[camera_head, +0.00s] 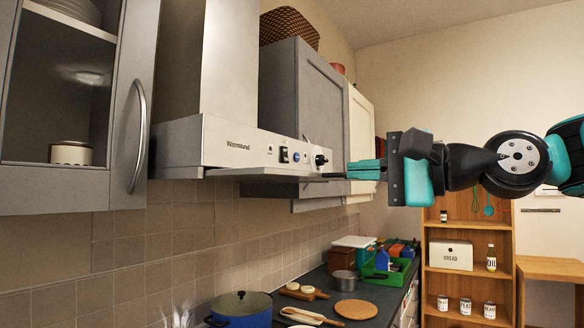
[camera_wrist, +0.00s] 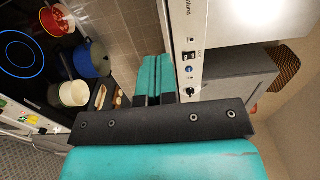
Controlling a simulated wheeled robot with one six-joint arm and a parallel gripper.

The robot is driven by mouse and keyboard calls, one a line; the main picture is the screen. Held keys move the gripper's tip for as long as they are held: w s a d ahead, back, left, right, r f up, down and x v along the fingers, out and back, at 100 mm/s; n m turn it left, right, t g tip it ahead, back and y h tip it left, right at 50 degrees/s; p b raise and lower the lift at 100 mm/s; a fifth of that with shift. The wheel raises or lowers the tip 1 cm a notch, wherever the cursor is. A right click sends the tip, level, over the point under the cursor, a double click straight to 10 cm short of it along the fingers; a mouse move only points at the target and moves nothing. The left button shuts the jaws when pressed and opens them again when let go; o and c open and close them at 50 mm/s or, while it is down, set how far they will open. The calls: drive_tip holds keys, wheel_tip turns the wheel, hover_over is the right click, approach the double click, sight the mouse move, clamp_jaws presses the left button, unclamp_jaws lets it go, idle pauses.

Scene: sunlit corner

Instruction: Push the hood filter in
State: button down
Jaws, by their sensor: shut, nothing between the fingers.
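The range hood (camera_head: 240,141) hangs on the wall in the head view, with a control strip of buttons and a knob. Its hood filter (camera_head: 265,173) is a thin flat panel along the underside, sticking out past the hood's front face. My gripper (camera_head: 352,170) is shut and empty, to the right of the hood, with its fingers pointing left at about the filter's height. I cannot tell whether the fingertips touch the filter's front edge. In the wrist view my gripper (camera_wrist: 154,62) has its teal fingers together, beside the hood's control strip (camera_wrist: 187,62).
Grey wall cabinets flank the hood; the left one (camera_head: 75,110) has a glass door and a curved handle. Below are a blue pot (camera_head: 240,308), a round cork mat (camera_head: 355,309) and a green crate (camera_head: 383,268). A wooden shelf (camera_head: 468,282) stands at the back.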

sight(280, 174)
drive_tip(key=p+x, duration=0.4)
drive_tip(key=x, duration=0.7)
drive_tip(key=shift+p, duration=0.3)
drive_tip(key=shift+w+a, duration=0.2)
drive_tip(key=shift+a, duration=0.2)
drive_tip(key=shift+w, duration=0.1)
